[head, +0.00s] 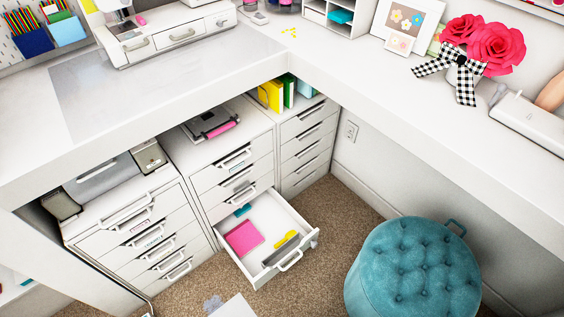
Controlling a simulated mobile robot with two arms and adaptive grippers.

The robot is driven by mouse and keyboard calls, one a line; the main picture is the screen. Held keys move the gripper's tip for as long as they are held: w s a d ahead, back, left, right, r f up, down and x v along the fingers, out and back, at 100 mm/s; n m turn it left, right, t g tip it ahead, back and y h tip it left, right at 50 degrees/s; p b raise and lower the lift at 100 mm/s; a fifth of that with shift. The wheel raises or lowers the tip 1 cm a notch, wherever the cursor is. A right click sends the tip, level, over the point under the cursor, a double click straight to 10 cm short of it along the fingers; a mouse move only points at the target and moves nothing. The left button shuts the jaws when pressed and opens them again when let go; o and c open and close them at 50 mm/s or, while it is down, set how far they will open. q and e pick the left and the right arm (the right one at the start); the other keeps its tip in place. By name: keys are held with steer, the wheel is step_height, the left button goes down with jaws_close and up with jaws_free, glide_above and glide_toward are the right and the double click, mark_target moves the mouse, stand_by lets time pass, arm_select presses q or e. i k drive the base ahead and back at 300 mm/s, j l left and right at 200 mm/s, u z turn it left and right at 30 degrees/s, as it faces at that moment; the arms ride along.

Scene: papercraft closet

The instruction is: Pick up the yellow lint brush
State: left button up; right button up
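A small yellow object, which looks like the yellow lint brush (281,244), lies in the right part of an open white drawer (300,222). The drawer is pulled out low in the middle cabinet. The yellow object lies close beside a grey flat item (282,254) near the drawer's front. A pink flat item (243,238) and a small teal item (243,210) lie further left and back in the same drawer. Neither of my grippers is in view.
A teal tufted ottoman (412,270) stands on the carpet right of the drawer. Bare carpet (335,225) lies between them. The white desk (420,140) overhangs the cabinets. A closed drawer cabinet (140,225) stands to the left.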

mark_target(291, 234)
steer(key=j+z, duration=0.25)
steer(key=k+j+z, duration=0.1)
steer(key=j+z, duration=0.15)
steer(key=j, duration=0.15)
steer(key=k+j+z, duration=0.1)
steer(key=j+z, duration=0.15)
steer(key=j, duration=0.1)
